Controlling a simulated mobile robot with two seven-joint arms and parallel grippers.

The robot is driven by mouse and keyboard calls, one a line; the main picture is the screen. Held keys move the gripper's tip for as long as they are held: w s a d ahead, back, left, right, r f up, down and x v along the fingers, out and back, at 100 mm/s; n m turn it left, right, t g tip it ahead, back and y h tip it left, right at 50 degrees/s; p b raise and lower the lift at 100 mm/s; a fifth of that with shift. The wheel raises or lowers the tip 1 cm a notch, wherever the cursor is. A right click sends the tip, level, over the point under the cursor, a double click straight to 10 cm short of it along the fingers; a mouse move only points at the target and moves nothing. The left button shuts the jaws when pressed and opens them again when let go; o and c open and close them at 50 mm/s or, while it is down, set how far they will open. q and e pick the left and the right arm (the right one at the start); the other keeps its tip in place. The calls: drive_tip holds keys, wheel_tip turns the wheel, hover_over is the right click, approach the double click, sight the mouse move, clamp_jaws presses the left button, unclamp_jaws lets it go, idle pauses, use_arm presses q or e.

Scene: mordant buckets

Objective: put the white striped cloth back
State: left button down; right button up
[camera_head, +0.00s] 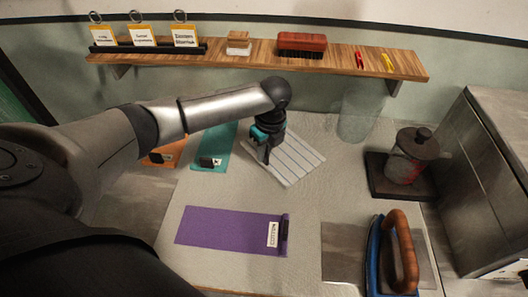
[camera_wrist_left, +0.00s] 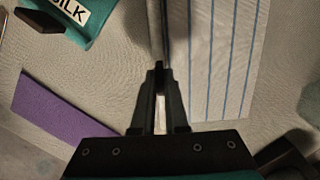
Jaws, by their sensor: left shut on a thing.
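The white striped cloth (camera_head: 292,163) lies at a slant on the worktop, right of the teal cloth. Thin blue stripes run along it in the left wrist view (camera_wrist_left: 215,50). My left gripper (camera_head: 265,156) is at the cloth's left edge, pointing down. In the left wrist view the fingers (camera_wrist_left: 160,70) are close together on a narrow dark strip along that edge. The gripper hides part of this edge, and any label on it does not show. My right gripper is not in view.
A teal cloth (camera_head: 214,150) labelled SILK, an orange cloth (camera_head: 167,153) and a purple cloth (camera_head: 222,231) lie nearby. A clear cylinder (camera_head: 360,115), dark pot (camera_head: 408,160) and blue iron (camera_head: 378,255) stand right. A wooden shelf (camera_head: 345,62) with tags and brushes runs behind.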

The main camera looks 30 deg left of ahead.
use_arm(q)
drive_tip(key=c, duration=1.4)
unclamp_jaws()
drive_tip(key=shift+f, duration=0.1)
drive_tip(key=o, duration=0.5)
drive_tip(key=shift+c, duration=0.2)
wheel_tip(320, 180, up, 12)
drive_tip(key=d+p, duration=0.1)
drive_tip(key=p, duration=0.1)
drive_tip(key=shift+s+d, duration=0.3)
drive_tip(key=shift+d, duration=0.05)
